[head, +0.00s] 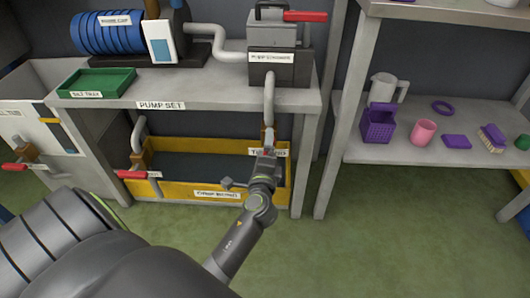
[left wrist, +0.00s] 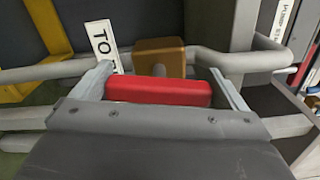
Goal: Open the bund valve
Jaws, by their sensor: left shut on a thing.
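My left gripper (head: 268,158) reaches in front of the pump bench and is shut on a red valve handle (left wrist: 160,92). In the left wrist view, the fingers (left wrist: 165,88) sit at the two ends of the handle, which lies crosswise. A tan valve body (left wrist: 160,55) and a grey pipe (left wrist: 225,60) are just behind it. A white label beginning "TO" (left wrist: 103,45) is beside the valve; the same label (head: 280,152) is partly covered in the head view. The valve stands over a yellow-walled bund tray (head: 168,188). My right gripper is out of view.
Another red-handled valve (head: 131,174) is at the tray's left, and one (head: 16,167) is at the far left. A red lever (head: 305,16) tops the grey box (head: 278,70) on the bench. A shelf (head: 360,155) with purple items stands right. The green floor in front is clear.

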